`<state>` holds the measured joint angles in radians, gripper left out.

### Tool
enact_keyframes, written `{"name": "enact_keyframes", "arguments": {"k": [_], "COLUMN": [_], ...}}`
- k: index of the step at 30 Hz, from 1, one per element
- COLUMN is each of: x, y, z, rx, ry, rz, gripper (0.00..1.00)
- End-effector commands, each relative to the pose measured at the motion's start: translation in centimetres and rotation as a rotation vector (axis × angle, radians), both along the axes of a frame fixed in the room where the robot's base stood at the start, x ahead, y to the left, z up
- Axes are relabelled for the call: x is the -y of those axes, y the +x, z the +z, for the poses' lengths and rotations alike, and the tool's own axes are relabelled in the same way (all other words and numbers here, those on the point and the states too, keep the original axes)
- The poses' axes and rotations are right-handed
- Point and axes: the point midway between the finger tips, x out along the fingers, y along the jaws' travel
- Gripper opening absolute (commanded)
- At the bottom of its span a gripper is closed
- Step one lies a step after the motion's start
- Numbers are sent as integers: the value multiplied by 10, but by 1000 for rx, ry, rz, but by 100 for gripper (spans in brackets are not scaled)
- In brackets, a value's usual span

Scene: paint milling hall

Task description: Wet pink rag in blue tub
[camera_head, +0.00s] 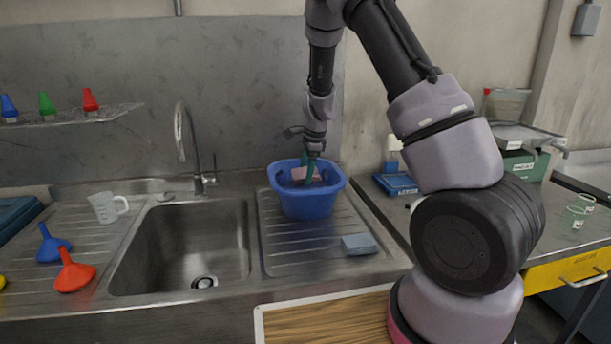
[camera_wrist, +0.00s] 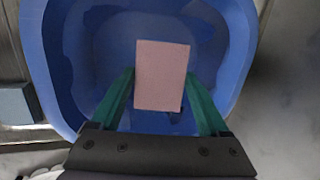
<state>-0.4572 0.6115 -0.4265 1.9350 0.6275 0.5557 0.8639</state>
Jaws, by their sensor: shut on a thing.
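The blue tub (camera_head: 306,204) stands on the ribbed drainboard to the right of the sink. My gripper (camera_head: 309,172) points down into the tub, its fingers inside the rim. The pink rag (camera_head: 303,174) is a flat, pale rectangle between the green fingers. In the wrist view my gripper (camera_wrist: 160,95) is shut on the pink rag (camera_wrist: 161,76), with the blue tub (camera_wrist: 236,50) all around it. The tub's inside looks darker blue lower down; I cannot tell for sure whether the rag touches water.
A blue-grey sponge (camera_head: 360,244) lies right of the tub. The tap (camera_head: 190,150) rises behind the sink (camera_head: 185,245). A wooden board (camera_head: 330,320) lies in front.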

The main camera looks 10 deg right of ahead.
Motion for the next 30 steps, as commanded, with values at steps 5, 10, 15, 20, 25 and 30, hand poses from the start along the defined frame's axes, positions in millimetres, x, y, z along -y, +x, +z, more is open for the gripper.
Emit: {"name": "enact_keyframes", "arguments": {"k": [5, 10, 15, 20, 25, 30], "x": [-1, -1, -1, -1, 0, 0], "y": [1, 1, 1, 0, 1, 0], "z": [14, 28, 41, 54, 68, 75], "rx": [2, 2, 2, 1, 2, 1], "ry": [1, 1, 1, 1, 1, 0], "rz": [1, 1, 0, 1, 0, 1], "gripper": [34, 34, 34, 34, 34, 34]}}
